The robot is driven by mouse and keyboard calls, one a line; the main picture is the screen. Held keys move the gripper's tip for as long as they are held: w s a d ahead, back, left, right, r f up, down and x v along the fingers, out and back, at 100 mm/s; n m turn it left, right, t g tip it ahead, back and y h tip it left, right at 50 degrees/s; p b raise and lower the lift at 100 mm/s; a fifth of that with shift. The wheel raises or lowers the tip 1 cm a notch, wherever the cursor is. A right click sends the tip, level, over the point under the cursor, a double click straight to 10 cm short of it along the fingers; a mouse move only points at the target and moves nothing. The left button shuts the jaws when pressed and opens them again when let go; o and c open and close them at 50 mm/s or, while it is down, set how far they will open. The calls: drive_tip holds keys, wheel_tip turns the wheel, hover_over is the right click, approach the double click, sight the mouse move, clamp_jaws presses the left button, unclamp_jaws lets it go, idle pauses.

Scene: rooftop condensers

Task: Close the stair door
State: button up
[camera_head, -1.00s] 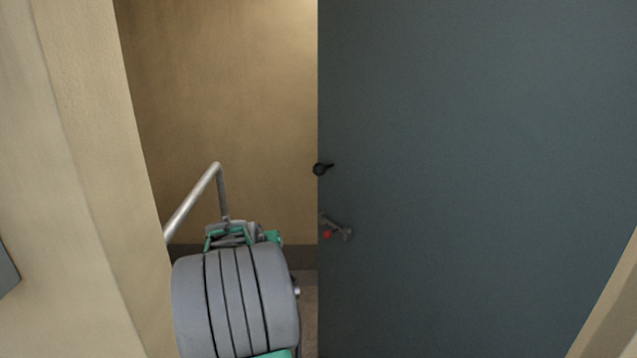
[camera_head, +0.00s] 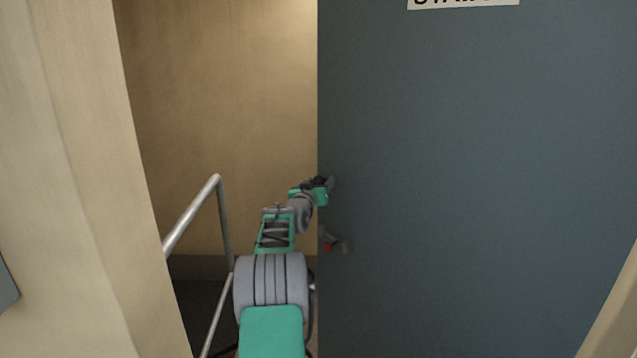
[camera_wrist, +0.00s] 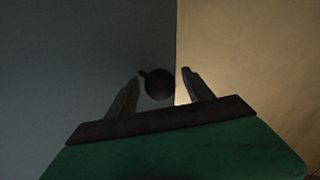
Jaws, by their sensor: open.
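The stair door (camera_head: 470,180) is a dark blue-grey panel standing partly open, with a gap to the left of its free edge. Its dark handle (camera_wrist: 158,86) shows in the wrist view as a round knob with a short lever, close to the door edge. My gripper (camera_wrist: 161,77) is open, with one finger on each side of the knob; I cannot tell whether they touch it. In the head view my gripper (camera_head: 326,184) is at the door's edge and hides most of the handle.
A lower fitting with a red part (camera_head: 335,243) is on the door below my gripper. A metal handrail (camera_head: 192,214) stands in the opening at left. A beige wall (camera_head: 75,180) borders the left side. A partly cut-off sign (camera_head: 463,4) is high on the door.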

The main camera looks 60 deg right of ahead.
drive_tip(key=shift+c, duration=0.4)
clamp_jaws()
idle(0.4)
